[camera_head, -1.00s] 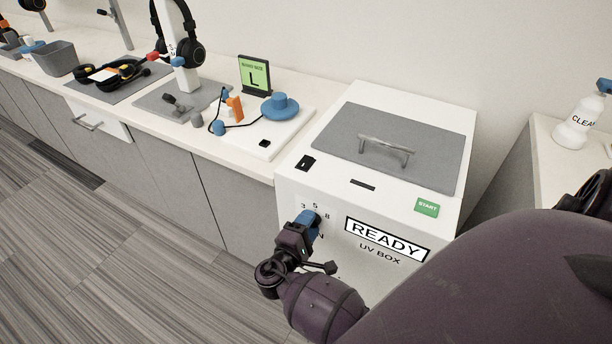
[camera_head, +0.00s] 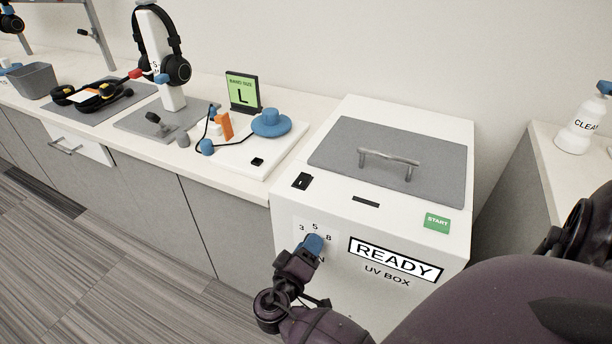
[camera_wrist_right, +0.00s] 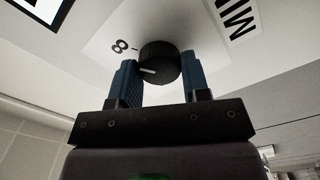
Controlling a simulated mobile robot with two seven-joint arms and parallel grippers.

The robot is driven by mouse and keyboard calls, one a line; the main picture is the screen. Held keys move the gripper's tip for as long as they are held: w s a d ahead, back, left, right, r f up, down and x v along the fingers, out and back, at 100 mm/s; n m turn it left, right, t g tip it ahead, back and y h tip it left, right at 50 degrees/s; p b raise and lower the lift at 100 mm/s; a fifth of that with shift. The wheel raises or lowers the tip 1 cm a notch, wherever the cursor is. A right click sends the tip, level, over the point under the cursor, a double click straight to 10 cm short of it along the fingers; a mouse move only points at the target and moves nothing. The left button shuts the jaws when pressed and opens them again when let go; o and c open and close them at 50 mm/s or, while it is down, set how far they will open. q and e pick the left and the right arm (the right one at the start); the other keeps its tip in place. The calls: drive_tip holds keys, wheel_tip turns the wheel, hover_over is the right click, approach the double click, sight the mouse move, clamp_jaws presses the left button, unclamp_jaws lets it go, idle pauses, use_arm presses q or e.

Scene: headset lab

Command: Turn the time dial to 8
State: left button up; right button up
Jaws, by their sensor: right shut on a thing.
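The time dial (camera_wrist_right: 158,62) is a black round knob with a white pointer line, on the front of the white UV box (camera_head: 350,310). In the right wrist view it sits between the two blue fingers of my right gripper (camera_wrist_right: 161,70), which is shut on it. The pointer faces left, toward the side with the "8" label (camera_wrist_right: 120,46) and its tick; exact alignment is unclear. In the head view, my right gripper (camera_head: 313,245) hides the dial, below the printed 3, 5 and 8. My left gripper is not in view.
The box has a READY display (camera_head: 394,258), a green START button (camera_head: 437,222) and a grey lid with a handle (camera_head: 389,160). A counter on the left holds headphones (camera_head: 163,50), a band size sign (camera_head: 242,92) and a blue piece (camera_head: 271,123). A spray bottle (camera_head: 580,125) stands right.

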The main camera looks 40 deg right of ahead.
drive_tip(key=shift+a, duration=0.1)
idle(0.5)
drive_tip(key=o, duration=0.9)
drive_tip(key=v, duration=1)
drive_tip(key=shift+s+a, duration=0.15)
drive_tip(key=shift+a, duration=0.2)
